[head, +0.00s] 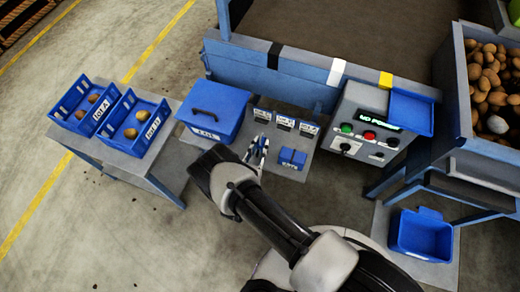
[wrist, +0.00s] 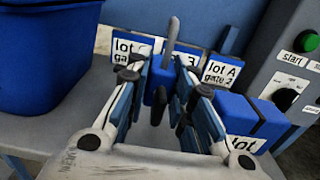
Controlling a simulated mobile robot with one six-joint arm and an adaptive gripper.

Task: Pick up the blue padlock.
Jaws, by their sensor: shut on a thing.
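The blue padlock (wrist: 158,86) is upright between the fingers of my gripper (wrist: 167,80) in the wrist view, its grey shackle pointing up. My gripper is shut on its body. Part of the padlock is hidden by the fingers. In the head view my gripper (head: 257,150) is over the small grey shelf, in front of the lot cards; the padlock cannot be made out clearly there.
Lot cards (head: 284,122) stand behind my gripper. A control panel (head: 375,130) with buttons is further right. Blue crates (head: 135,122) stand on the left table.

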